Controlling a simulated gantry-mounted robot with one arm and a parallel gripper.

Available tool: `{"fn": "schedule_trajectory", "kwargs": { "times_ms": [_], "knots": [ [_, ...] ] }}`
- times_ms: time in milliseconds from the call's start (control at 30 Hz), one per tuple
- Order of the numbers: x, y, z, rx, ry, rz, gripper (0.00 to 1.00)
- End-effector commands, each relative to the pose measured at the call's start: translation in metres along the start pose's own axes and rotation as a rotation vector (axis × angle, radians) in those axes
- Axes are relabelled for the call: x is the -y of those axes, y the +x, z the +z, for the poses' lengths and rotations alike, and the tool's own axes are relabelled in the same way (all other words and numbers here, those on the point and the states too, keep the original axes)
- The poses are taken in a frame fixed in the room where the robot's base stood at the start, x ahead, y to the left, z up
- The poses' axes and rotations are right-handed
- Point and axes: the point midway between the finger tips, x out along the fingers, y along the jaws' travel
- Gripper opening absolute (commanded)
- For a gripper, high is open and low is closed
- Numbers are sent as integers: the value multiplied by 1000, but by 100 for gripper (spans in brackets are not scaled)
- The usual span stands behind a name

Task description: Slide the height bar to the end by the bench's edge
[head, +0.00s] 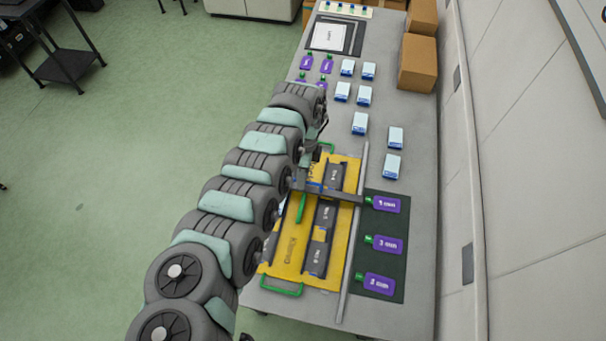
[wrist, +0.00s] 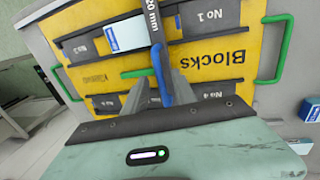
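The height bar (head: 338,194) is a dark bar lying across the yellow Blocks tray (head: 288,252), with its right end at a long grey rail (head: 348,255). In the wrist view the bar (wrist: 154,30) is marked "20 mm" and has a blue part (wrist: 165,80) near my gripper. My gripper (wrist: 162,76) has one grey finger close on each side of this blue part and appears shut on it. Contact at the fingertips is partly hidden. In the head view my arm covers the tray's left side and hides my fingers.
Dark slots with numbered labels (head: 321,240) lie under and beside the bar. Green handles (head: 282,288) stand at the tray's ends. Purple bottles (head: 384,244) lie on a dark mat right of the rail. Several pale boxes (head: 360,123) stand farther back on the bench (head: 400,320).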

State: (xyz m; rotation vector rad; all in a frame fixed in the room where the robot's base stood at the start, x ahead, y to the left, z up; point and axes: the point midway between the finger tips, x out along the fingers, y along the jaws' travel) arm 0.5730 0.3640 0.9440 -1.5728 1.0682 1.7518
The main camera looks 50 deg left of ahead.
Motion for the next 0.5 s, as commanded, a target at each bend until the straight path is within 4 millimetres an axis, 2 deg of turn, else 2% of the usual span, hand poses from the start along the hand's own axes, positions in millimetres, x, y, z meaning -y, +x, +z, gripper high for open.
{"fn": "schedule_trajectory", "kwargs": {
  "times_ms": [100,500],
  "knots": [
    [0,0,0,0,0,-1,32],
    [0,-1,0,0,-1,-1,0]
  ]
}}
